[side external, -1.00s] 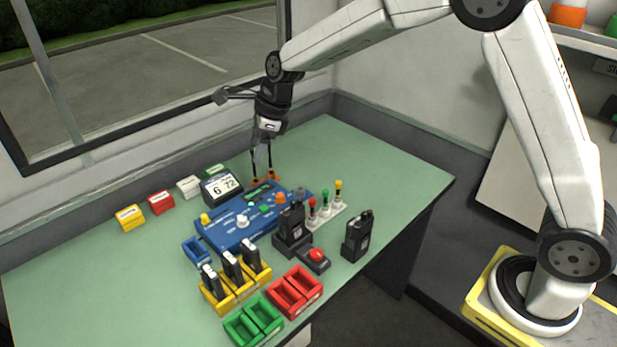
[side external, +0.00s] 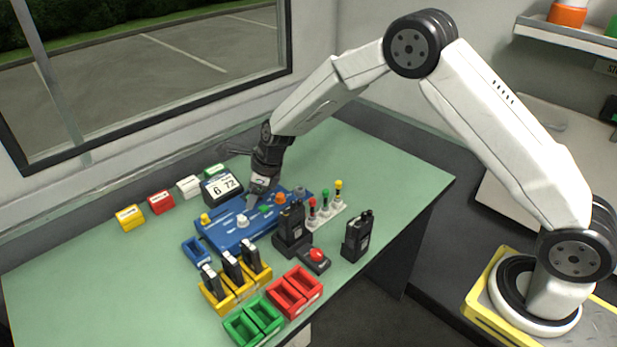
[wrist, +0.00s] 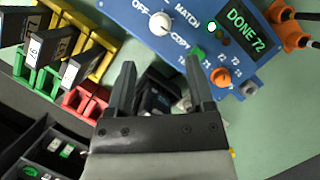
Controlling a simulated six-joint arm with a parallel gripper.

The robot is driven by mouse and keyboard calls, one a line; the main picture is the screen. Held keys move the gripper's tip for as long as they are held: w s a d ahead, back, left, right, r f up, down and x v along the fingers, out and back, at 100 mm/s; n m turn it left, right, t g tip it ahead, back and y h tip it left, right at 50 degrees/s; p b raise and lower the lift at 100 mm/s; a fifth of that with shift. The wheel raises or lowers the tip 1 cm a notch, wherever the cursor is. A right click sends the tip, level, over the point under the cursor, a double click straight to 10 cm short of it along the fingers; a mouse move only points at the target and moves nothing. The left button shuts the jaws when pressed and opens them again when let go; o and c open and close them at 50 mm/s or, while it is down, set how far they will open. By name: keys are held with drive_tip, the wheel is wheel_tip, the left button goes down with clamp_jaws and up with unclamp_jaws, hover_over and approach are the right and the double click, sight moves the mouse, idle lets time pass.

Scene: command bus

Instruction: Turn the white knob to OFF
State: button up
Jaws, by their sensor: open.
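The white knob (side external: 243,221) stands on the blue panel (side external: 222,238) in the side view. In the wrist view the white knob (wrist: 161,22) sits at the top, with OFF, MATCH and COPY printed around it. Its exact pointing is too small to tell. My gripper (side external: 251,206) is low over the panel, just beyond the knob in the side view. In the wrist view my gripper's fingers (wrist: 158,66) are spread and empty, apart from the knob, which lies ahead of the tips.
On the panel (wrist: 130,12) are a green knob (wrist: 199,52), an orange knob (wrist: 219,77), a grey knob (wrist: 248,88) and a display (wrist: 245,30) reading DONE 72. A black radio (side external: 291,222) and yellow bins (side external: 240,288) stand in front.

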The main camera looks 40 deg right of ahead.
sight(243, 218)
drive_tip(key=shift+x, duration=3.85)
drive_tip(key=shift+c, duration=0.2)
clamp_jaws()
